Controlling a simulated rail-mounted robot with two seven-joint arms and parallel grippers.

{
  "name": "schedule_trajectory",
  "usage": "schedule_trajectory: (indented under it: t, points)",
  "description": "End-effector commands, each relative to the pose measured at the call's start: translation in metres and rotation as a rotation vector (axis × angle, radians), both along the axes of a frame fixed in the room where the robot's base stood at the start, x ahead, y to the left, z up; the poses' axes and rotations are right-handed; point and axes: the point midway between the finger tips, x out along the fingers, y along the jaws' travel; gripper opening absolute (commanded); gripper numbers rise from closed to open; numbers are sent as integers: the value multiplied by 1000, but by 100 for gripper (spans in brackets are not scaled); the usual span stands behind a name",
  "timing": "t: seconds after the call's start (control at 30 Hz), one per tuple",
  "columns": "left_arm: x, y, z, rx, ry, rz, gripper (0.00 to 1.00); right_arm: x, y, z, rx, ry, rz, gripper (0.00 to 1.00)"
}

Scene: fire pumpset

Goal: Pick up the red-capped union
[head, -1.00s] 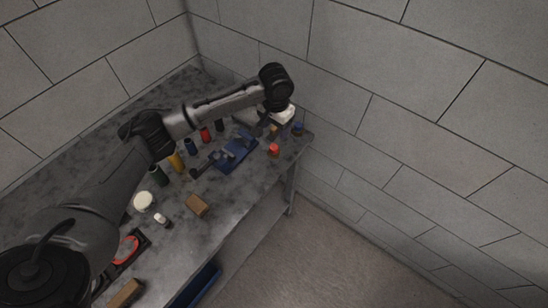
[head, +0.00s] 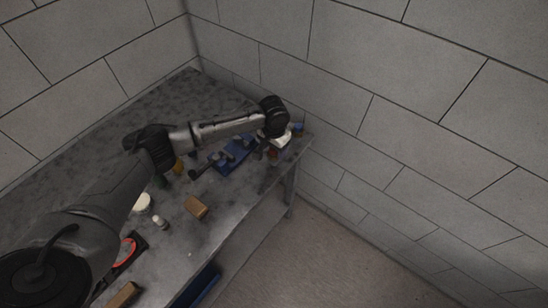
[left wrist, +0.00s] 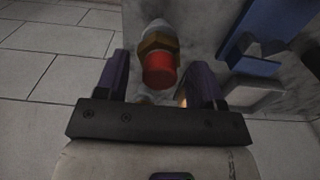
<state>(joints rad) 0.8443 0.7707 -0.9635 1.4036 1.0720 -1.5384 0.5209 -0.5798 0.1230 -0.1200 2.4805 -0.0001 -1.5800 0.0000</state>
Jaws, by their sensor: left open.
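The red-capped union (left wrist: 158,72) shows in the left wrist view, with a red cap, a brass-coloured hex collar and a pale tip. It appears between the two open fingers of my left gripper (left wrist: 158,64), with gaps visible on both sides. In the head view the left gripper (head: 266,148) is low over the far right corner of the workbench. There the union (head: 272,154) is mostly hidden by the hand. My right gripper is not in view.
A blue vise-like fixture (head: 236,154) stands just left of the hand. A blue-topped part (head: 298,127) is near the bench's far corner. A brown block (head: 195,207) and a small white-capped part (head: 160,222) lie nearer. The workbench (head: 232,212) ends close by the union.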

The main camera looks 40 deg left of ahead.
Motion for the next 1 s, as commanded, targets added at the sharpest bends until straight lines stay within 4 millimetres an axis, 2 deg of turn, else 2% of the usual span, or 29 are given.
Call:
schedule_trajectory:
  t: [0.3, 0.9, 1.0]
  points:
    - [0, 0, -3, 0, -1, 0, 61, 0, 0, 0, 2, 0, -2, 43]
    - [0, 0, -3, 0, -1, 0, 4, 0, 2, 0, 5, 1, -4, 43]
    - [0, 0, -3, 0, -1, 0, 0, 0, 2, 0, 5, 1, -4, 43]
